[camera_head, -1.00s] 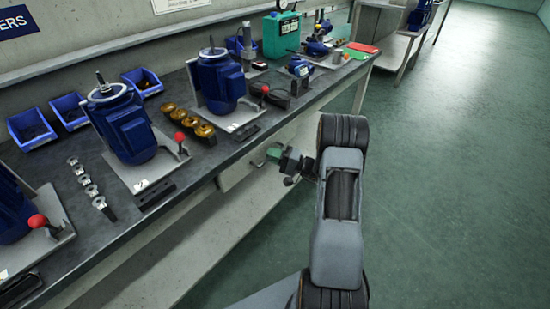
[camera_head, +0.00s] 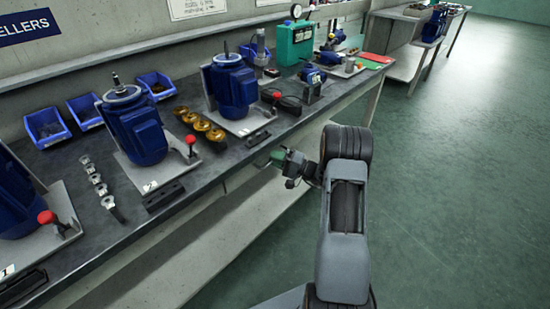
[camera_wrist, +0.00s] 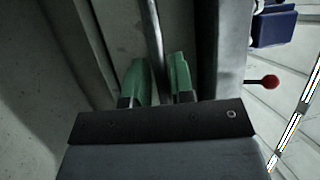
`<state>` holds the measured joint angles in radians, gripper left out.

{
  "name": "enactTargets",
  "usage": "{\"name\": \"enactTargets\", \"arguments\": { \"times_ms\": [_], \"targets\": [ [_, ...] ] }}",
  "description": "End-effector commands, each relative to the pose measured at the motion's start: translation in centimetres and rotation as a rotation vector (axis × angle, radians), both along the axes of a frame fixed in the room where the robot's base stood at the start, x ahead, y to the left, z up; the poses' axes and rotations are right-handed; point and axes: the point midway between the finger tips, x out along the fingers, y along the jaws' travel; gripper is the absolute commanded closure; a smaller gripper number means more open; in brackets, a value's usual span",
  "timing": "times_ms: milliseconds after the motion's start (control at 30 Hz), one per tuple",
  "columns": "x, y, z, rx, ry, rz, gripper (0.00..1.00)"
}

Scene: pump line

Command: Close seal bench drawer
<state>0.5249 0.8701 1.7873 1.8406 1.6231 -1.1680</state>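The seal bench (camera_head: 225,165) has a dark top and runs diagonally from lower left to upper right. A pale front panel (camera_head: 240,177), possibly the drawer, shows just below its front edge; how far it stands out is unclear. My gripper (camera_head: 276,157) is at this edge, partly hidden by my arm. In the wrist view, its two green fingers (camera_wrist: 158,75) are apart, one on each side of a thin metal bar (camera_wrist: 154,35) that looks like a handle. Whether they press on the bar cannot be told.
Blue motors (camera_head: 136,130) on plates, brass rings (camera_head: 205,127), blue bins (camera_head: 46,125) and a green case (camera_head: 294,42) stand on the bench. A red-knobbed lever (camera_head: 191,140) is near the front edge. The green floor (camera_head: 450,180) to the right is clear.

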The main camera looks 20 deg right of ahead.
Motion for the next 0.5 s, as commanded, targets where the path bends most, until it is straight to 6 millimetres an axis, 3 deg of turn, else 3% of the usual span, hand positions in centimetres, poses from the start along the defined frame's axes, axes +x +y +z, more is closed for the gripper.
{"name": "enactTargets", "arguments": {
  "times_ms": [500],
  "targets": [
    [-6.4,-7.3,-1.4,0.002,-0.003,-0.01,0.78]
  ]
}}
